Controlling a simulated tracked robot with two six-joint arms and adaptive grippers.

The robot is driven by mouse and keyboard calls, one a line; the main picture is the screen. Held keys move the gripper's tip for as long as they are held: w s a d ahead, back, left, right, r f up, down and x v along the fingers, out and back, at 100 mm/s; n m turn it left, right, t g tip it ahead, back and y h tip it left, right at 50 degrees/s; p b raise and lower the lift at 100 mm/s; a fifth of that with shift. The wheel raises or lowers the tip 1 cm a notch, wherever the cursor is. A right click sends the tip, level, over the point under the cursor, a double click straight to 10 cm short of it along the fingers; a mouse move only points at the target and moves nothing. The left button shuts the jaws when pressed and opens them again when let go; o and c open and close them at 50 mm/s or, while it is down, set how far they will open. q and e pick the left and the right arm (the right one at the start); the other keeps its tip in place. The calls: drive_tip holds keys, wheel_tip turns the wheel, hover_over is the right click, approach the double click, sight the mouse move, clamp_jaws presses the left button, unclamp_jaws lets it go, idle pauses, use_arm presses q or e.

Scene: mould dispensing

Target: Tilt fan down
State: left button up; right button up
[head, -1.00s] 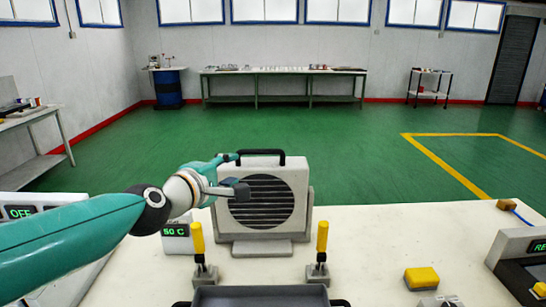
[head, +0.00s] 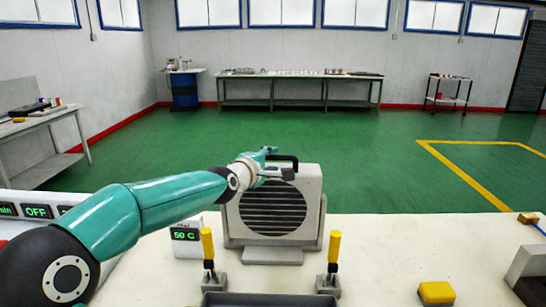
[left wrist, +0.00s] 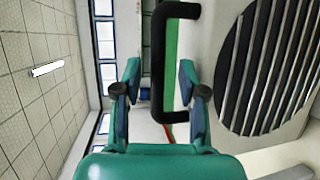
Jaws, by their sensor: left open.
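The fan (head: 274,205) is a light box with a round dark slatted grille, standing on a base on the white table. Its black handle (head: 285,160) is on top. My left gripper (head: 272,164) is at the left end of that handle. In the left wrist view, the open fingers (left wrist: 160,85) stand on either side of the handle's outer bar (left wrist: 158,70), with gaps visible. The fan's grille (left wrist: 270,70) is at the right there. My right gripper is not in view.
Two yellow-handled clamps (head: 208,245) (head: 334,250) stand in front of the fan by a dark tray (head: 270,299). A display reading 50 C (head: 186,235) is left of the fan. A yellow block (head: 436,293) lies at the right. The table right of the fan is mostly clear.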

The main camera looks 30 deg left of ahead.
use_arm(q)
drive_tip(key=shift+x, duration=1.2)
drive_tip(key=shift+s, duration=0.1)
clamp_jaws()
drive_tip(key=shift+a, duration=0.1)
